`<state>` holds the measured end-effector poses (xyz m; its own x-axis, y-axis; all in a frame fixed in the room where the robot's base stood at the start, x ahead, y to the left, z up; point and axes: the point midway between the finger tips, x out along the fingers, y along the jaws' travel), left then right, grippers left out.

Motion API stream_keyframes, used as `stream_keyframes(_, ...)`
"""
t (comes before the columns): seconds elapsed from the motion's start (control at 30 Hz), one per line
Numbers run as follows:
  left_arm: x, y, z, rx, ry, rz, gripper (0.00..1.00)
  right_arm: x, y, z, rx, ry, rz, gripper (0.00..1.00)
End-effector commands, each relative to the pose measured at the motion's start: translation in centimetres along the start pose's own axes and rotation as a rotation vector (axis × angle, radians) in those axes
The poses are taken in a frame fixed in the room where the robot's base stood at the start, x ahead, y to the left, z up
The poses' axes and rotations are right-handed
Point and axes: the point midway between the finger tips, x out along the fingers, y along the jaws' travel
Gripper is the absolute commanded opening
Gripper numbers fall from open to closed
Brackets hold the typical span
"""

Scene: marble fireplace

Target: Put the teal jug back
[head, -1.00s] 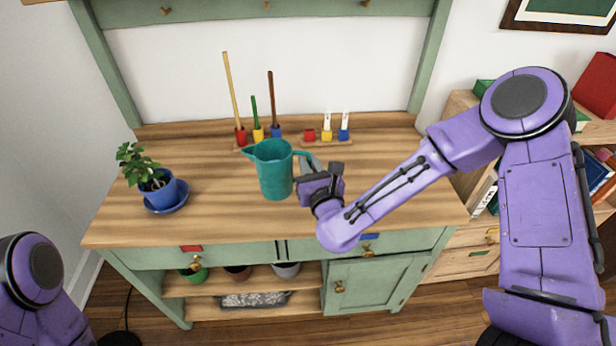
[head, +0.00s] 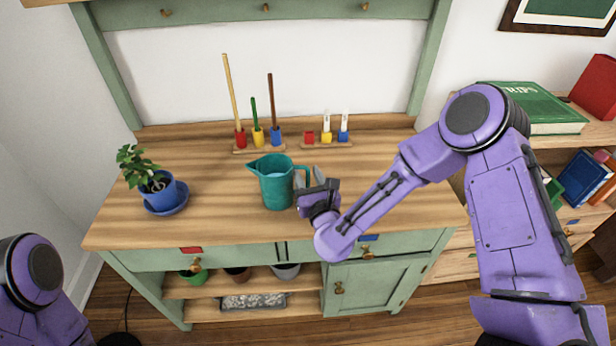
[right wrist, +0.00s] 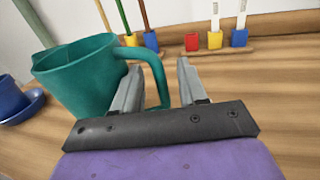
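The teal jug (head: 276,186) is upright on the wooden countertop, left of my right gripper, with its spout to the left and its handle to the right. Something pale blue shows inside its mouth. In the right wrist view the jug (right wrist: 78,80) is at the left, and its handle (right wrist: 157,72) reaches between the fingers. My right gripper (head: 316,181) is open at the handle, with a clear gap between its fingers in the wrist view (right wrist: 160,88). Whether a finger touches the handle I cannot tell. My left gripper is out of view.
A potted plant in a blue pot (head: 160,192) on a saucer stands at the left. Behind the jug are a rack with upright sticks (head: 258,136) and a rack with small coloured blocks (head: 327,138). The countertop (head: 395,190) is clear at the right.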

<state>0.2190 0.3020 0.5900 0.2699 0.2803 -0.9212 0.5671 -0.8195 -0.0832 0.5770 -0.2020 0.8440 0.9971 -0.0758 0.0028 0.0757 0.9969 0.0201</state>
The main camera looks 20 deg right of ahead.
Motion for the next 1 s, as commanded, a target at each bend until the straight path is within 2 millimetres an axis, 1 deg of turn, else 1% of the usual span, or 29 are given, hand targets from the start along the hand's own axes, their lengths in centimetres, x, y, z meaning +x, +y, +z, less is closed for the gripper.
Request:
stream_keyframes(0.1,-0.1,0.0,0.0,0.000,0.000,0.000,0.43,0.0,0.0,0.1,0.000,0.000,0.000,0.42)
stream_keyframes(0.17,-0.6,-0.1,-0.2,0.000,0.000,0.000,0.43,0.0,0.0,0.6,-0.001,-0.001,0.000,0.42)
stream_keyframes(0.23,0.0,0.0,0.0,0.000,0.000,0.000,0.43,-0.9,0.0,0.1,0.000,0.001,0.001,0.42)
stream_keyframes(0.37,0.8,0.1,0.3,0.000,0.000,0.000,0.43,-4.0,0.1,-0.1,0.000,0.002,0.003,0.42)
stream_keyframes(0.5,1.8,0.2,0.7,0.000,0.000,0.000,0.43,-7.8,0.1,-0.1,0.000,0.002,0.003,0.42)
stream_keyframes(0.6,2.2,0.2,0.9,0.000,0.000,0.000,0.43,-9.9,0.0,0.0,0.000,0.000,0.002,0.42)
stream_keyframes(0.7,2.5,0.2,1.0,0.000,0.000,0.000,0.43,-11.3,0.1,0.1,-0.001,0.000,0.002,0.42)
stream_keyframes(0.8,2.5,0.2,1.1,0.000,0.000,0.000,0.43,-11.9,0.0,0.3,-0.001,0.000,0.001,0.42)
stream_keyframes(1.0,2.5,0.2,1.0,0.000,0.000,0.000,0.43,-12.0,0.0,0.4,0.000,-0.001,0.000,0.42)
